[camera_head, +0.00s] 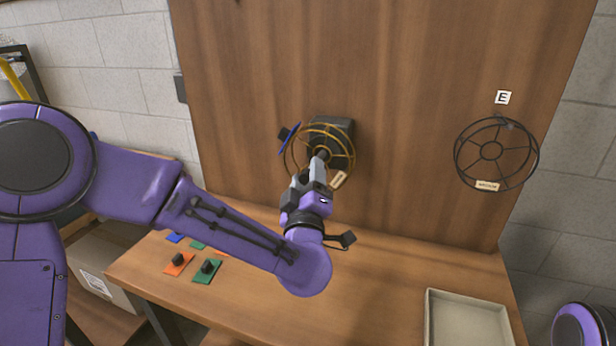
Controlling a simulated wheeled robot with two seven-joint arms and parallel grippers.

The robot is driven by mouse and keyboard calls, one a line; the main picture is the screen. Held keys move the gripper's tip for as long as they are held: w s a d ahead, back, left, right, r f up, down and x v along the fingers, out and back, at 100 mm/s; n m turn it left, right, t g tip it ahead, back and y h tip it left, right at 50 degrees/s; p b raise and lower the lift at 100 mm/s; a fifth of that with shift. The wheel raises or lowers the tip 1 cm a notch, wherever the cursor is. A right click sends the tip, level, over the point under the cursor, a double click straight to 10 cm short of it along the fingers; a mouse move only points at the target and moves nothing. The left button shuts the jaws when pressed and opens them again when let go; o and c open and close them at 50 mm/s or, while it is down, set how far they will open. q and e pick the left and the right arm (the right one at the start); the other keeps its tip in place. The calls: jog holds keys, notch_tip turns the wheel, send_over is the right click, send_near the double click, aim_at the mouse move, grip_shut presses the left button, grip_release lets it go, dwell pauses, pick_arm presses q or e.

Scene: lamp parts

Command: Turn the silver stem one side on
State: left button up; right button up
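A brass-coloured round wire frame (344,136) with spokes stands against the upright wooden board, in front of a dark block (343,126). My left gripper (320,161) reaches up to the middle of this frame, with its grey fingers at the dark hub. From this angle I cannot tell whether the fingers are closed on the hub or only beside it. I cannot make out a silver stem for certain; the gripper may hide it. My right gripper is not in view.
A dark spoked wheel (492,151) is on the board at the right, below a label "E" (502,97). A pale tray (466,320) lies at the table's front right. Orange (179,264) and green (207,271) plates with dark knobs lie at the left. The middle of the table is clear.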

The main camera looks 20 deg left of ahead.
pick_arm(q)
jog(key=b+v, duration=0.3)
jog(key=v, duration=0.7)
jog(key=shift+s, duration=0.2)
jog(key=shift+d+f, duration=0.1)
jog(key=shift+f, duration=0.05)
